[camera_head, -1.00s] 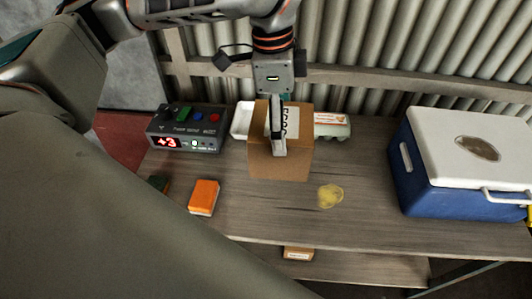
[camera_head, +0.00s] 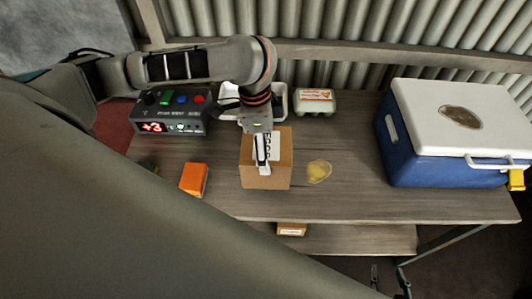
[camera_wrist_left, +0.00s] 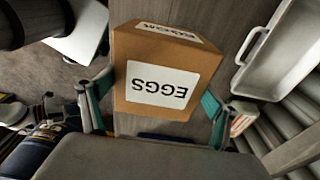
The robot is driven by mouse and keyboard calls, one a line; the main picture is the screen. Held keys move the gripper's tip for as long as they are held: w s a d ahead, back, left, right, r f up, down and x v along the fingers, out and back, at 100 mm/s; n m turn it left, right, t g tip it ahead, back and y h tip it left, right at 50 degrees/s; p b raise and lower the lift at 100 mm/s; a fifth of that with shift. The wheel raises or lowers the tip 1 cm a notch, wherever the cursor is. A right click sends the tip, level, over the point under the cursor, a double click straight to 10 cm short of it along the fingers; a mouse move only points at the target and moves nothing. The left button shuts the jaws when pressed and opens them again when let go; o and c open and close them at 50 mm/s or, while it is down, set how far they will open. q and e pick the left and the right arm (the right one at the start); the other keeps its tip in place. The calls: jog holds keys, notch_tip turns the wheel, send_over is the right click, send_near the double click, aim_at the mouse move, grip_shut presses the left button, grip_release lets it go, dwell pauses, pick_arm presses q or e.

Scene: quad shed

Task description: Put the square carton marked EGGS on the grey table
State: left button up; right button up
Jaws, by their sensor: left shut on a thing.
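The square brown carton (camera_head: 281,161) has a white label marked EGGS, which shows upside down in the left wrist view (camera_wrist_left: 162,86). My left gripper (camera_head: 262,163) is shut on it from above, with a finger on each side in the wrist view. The carton is upright over the front middle of the grey-brown wooden table (camera_head: 345,205). I cannot tell whether its bottom touches the top. Two dark fingertips, apart, at the bottom edge of the head view look like my right gripper (camera_head: 388,282), open and empty.
A control box (camera_head: 171,113) showing +3 and an orange block (camera_head: 194,179) stand left. A white tray (camera_head: 279,93) and a small egg box (camera_head: 314,101) are behind. A yellowish stain (camera_head: 319,171) lies right of the carton. A blue cooler (camera_head: 400,155) fills the right end.

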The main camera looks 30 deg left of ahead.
pick_arm(q)
jog(key=shift+f, duration=1.95)
jog(key=shift+f, duration=0.1)
jog(key=o, duration=1.9)
jog(key=r, duration=0.4)
jog(key=a+r, duration=0.1)
jog(key=r, duration=0.7)
jog(key=shift+s+a, duration=0.15)
jog(key=shift+s, duration=0.2)
